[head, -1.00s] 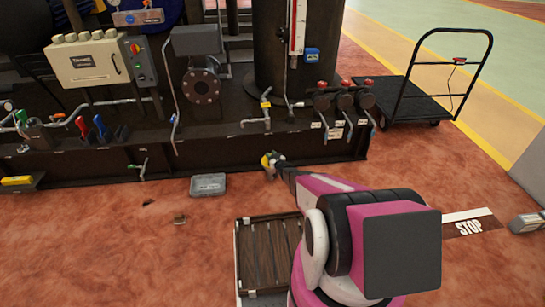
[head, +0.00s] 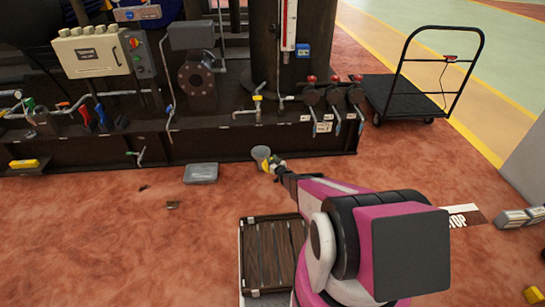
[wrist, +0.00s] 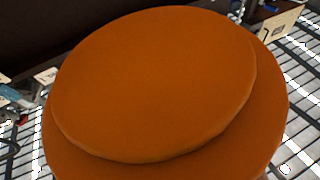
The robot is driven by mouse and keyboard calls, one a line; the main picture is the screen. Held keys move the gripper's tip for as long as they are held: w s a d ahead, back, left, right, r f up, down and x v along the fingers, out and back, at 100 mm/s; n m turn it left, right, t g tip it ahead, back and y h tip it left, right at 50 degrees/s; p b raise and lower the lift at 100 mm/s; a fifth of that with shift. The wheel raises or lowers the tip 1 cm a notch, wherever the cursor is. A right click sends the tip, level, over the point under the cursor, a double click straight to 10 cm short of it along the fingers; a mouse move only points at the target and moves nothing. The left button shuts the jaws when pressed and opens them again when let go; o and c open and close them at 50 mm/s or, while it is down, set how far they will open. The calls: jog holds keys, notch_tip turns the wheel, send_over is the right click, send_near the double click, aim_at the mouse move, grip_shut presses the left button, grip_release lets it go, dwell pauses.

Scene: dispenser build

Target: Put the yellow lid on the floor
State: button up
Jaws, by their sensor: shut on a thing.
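A large round disc (wrist: 155,85) with a stepped rim, orange-looking in this light, fills most of the wrist view right in front of the camera. I take it to be the yellow lid. In the head view a pale grey round thing (head: 261,153) shows at the tip of my gripper (head: 272,163); it may be the same lid seen from another side. My gripper is shut on the lid, low in front of the dark machine base. The fingers are hidden in the wrist view. The reddish floor (head: 100,235) is bare below and left of it.
A grey shallow box (head: 201,173) lies on the floor left of my gripper. A slatted crate (head: 272,255) stands nearer, beside my arm. The dark machine skid (head: 90,155) with valves runs behind. A black cart (head: 405,95) stands at right. Small brown scraps (head: 172,205) lie on the floor.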

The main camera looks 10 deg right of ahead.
jog(key=shift+s+d, duration=0.1)
jog(key=shift+s, duration=0.25)
jog(key=w+d+r+m+h, duration=0.1)
jog(key=w+r+h, duration=0.1)
jog(key=r, duration=1)
jog(key=w+d+r+m+t+h, duration=0.1)
jog(key=w+d+r, duration=0.1)
jog(key=r, duration=1)
jog(key=w+d+r+m+h, duration=0.1)
jog(key=w+r+h, duration=0.15)
jog(key=r, duration=0.95)
jog(key=s+r, duration=0.4)
jog(key=r, duration=0.9)
jog(key=s+d+r+m+h, duration=0.1)
jog(key=s+r, duration=0.4)
jog(key=r, duration=0.9)
jog(key=s+d+r, duration=0.1)
jog(key=s+r, duration=0.3)
jog(key=r, duration=0.9)
jog(key=shift+s+d+r, duration=0.15)
jog(key=shift+s+r, duration=0.2)
jog(key=shift+s, duration=0.05)
